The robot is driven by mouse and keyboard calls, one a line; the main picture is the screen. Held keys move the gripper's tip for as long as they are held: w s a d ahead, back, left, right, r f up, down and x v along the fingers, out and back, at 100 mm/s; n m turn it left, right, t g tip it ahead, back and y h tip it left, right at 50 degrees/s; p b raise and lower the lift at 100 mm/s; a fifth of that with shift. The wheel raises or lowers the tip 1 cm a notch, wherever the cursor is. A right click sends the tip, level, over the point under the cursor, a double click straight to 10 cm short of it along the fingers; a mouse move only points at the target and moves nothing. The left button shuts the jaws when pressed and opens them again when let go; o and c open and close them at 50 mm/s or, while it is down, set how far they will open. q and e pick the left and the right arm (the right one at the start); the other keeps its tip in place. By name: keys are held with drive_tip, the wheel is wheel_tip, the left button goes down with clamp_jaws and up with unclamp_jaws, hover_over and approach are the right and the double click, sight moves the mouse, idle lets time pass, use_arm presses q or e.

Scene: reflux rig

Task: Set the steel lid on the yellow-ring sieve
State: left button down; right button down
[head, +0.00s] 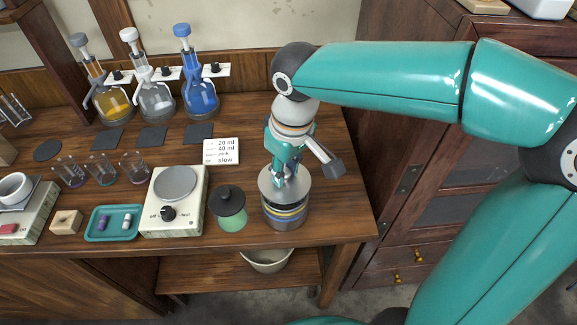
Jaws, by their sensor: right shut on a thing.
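The steel lid (268,184) is a round, shiny disc, level, at the top of the sieve stack (286,217). The stack is a steel cylinder near the bench's front right, with yellow and blue coloured bands around its side. My right gripper (286,180) points down from above and is shut on the lid near its middle. The fingers partly cover the lid's top and its knob. I cannot tell whether the lid rests fully on the rim or is held just above it. My left gripper is not in view.
A dark-capped green jar (231,210) stands close left of the stack. A stirrer hotplate (175,200), a teal tray (112,224) and a label card (222,151) lie further left. Flasks with yellow, clear and blue liquid (199,92) stand behind. The bench's right edge is near.

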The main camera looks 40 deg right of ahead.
idle(0.4)
drive_tip(key=shift+f+b, duration=0.55)
drive_tip(key=shift+f, duration=0.2)
drive_tip(key=shift+f, duration=0.1)
idle(0.4)
drive_tip(key=shift+f+b, duration=0.55)
drive_tip(key=shift+b, duration=0.05)
idle(0.3)
drive_tip(key=c, duration=0.8)
unclamp_jaws()
drive_tip(key=shift+c, duration=0.2)
drive_tip(key=shift+w, duration=0.1)
